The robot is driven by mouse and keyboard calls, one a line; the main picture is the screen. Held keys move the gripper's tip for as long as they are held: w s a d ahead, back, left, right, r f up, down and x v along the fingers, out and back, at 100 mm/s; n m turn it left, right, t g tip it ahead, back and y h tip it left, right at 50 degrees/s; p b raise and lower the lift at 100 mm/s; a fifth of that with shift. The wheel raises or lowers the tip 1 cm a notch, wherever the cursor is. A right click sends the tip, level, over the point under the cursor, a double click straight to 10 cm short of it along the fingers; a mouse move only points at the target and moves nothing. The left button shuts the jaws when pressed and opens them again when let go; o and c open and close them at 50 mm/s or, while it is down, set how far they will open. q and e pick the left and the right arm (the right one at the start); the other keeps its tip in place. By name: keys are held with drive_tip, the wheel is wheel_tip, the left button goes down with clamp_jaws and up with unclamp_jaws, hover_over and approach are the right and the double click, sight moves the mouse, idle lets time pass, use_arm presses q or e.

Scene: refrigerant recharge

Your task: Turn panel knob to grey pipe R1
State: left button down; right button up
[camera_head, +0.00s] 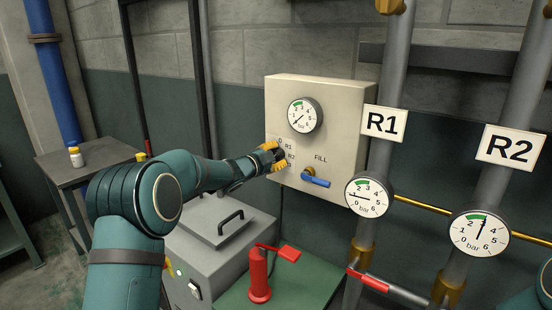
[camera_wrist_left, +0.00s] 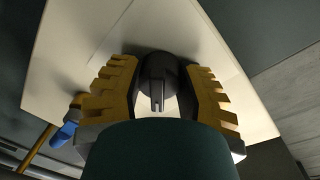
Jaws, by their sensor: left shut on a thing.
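A cream panel (camera_head: 341,135) hangs on the wall, with a bar gauge (camera_head: 305,115), a blue FILL handle (camera_head: 316,180) and a selector knob marked with R1 and R2. My left gripper (camera_head: 270,158) reaches the knob from the left and covers most of it in the head view. In the left wrist view the dark knob (camera_wrist_left: 157,82) stands between the yellow fingers of my left gripper (camera_wrist_left: 160,95), which is shut on it. The knob's exact pointing direction is hard to tell. The grey pipe R1 (camera_head: 392,75) carries the R1 label (camera_head: 384,123). My right gripper is out of view.
A grey pipe R2 (camera_head: 529,75) stands further right. Pipe gauges (camera_head: 369,195) and (camera_head: 479,233) sit below the labels. A red hand valve (camera_head: 259,275) stands on the green table below the panel, beside a grey machine (camera_head: 215,235). A side table (camera_head: 95,155) holds a small bottle.

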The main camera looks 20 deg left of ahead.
use_arm(q)
drive_tip(key=shift+r, duration=0.15)
drive_tip(key=shift+c, duration=2.4)
unclamp_jaws()
drive_tip(key=v, duration=1.2)
